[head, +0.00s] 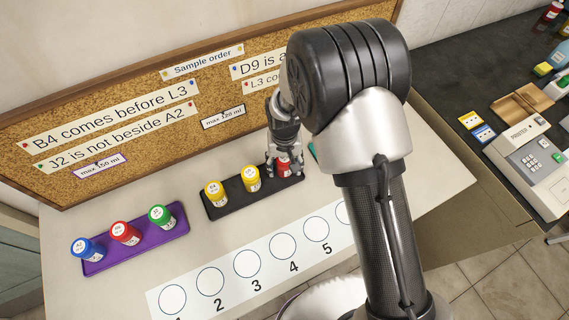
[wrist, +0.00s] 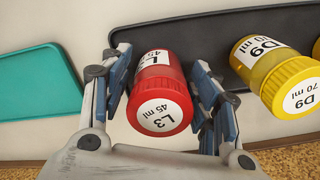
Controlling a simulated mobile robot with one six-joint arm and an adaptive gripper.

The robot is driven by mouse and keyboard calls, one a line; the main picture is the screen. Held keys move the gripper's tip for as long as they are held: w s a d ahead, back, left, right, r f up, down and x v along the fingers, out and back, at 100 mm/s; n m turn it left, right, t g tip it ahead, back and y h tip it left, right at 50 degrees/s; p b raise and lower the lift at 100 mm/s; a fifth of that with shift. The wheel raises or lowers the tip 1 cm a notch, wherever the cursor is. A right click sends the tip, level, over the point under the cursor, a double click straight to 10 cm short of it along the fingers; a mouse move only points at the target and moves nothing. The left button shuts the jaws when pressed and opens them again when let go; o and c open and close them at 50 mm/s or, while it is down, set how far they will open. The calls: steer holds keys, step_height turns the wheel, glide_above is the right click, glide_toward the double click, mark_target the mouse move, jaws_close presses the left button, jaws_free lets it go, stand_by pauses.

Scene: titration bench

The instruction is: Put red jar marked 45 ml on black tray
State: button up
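The red jar (wrist: 160,92), labelled L3 and 45 ml, is at the right end of the black tray in the head view (head: 284,170). In the wrist view its base is over the black tray (wrist: 210,38); whether it rests fully on the tray is hard to see. My gripper (head: 284,158) is around this jar from above. In the wrist view the fingers of my gripper (wrist: 161,75) stand on both sides of the jar, with narrow gaps, so it looks slightly open. In the head view the gripper partly hides the jar on the black tray (head: 229,208).
A yellow D9 jar (wrist: 272,72) marked 70 ml stands beside the red jar; another yellow jar (head: 214,193) is farther left. A teal tray (wrist: 35,85) is near. A purple tray (head: 135,245) holds blue, red and green jars. The corkboard (head: 130,105) stands behind.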

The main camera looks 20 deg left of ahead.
stand_by(0.3)
step_height(320, 180, up, 12)
steer(key=p, duration=0.3)
steer(key=shift+r, duration=0.3)
steer(key=d+r+m+t, duration=0.2)
steer(key=d+r+m, duration=0.1)
steer(key=d+r, duration=1.55)
steer(key=s+d+r+m+t, duration=0.1)
steer(key=s+d+r, duration=0.2)
steer(key=s+d, duration=0.4)
steer(key=s+d+r+m+t, duration=0.1)
steer(key=s+d+r, duration=0.2)
steer(key=s+d, duration=0.4)
steer(key=shift+s+d+m+t, duration=0.2)
steer(key=shift+s+m+t, duration=0.15)
steer(key=shift+s, duration=0.2)
